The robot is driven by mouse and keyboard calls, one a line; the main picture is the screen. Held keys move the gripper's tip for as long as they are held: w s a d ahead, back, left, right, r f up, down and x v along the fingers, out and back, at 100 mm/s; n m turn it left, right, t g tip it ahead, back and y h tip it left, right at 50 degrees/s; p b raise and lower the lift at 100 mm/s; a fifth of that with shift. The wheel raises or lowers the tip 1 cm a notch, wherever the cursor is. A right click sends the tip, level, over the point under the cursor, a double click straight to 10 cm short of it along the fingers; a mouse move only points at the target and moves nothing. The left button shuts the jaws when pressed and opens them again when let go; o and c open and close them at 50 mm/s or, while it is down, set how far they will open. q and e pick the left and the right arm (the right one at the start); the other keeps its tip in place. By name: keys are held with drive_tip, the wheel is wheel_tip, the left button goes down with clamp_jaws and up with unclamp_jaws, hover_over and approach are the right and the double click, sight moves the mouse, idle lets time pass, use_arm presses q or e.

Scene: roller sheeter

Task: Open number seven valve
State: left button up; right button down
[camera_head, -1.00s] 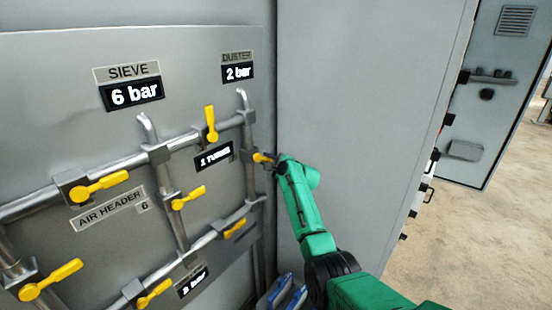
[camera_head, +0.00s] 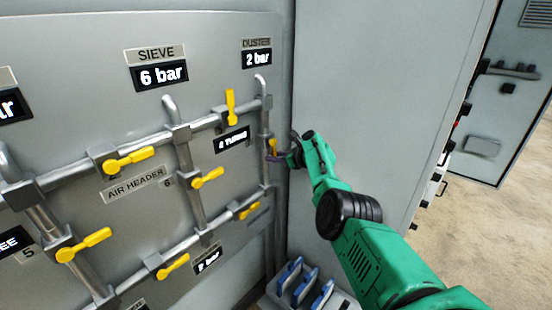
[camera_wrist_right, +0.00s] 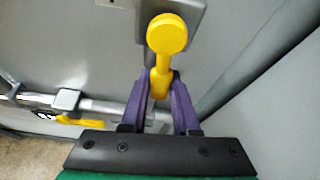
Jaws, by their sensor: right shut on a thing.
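A yellow valve handle (camera_head: 272,147) sits on the right-hand vertical pipe below the DUSTER sign; it points roughly along the pipe. My right gripper (camera_head: 277,157) reaches it from the right. In the right wrist view, its purple fingers (camera_wrist_right: 161,95) are shut on the lower part of this yellow handle (camera_wrist_right: 166,36), whose round hub is above them. I cannot read a number seven beside this valve. My left gripper is not in view.
Several other yellow valve handles, such as an upright one (camera_head: 231,106) and a tilted one (camera_head: 207,178), are on the grey pipework. A grey cabinet wall (camera_head: 385,90) stands close on the right. Blue-topped objects (camera_head: 300,280) stand low beside the panel.

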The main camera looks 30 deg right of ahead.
drive_tip(key=shift+s+a+f+m+y, duration=0.15)
drive_tip(key=shift+a+f+m+y, duration=0.05)
drive_tip(key=shift+a+m+y, duration=0.25)
idle(0.3)
drive_tip(key=c, duration=0.7)
unclamp_jaws()
drive_tip(key=shift+o, duration=0.2)
drive_tip(key=shift+r, duration=0.1)
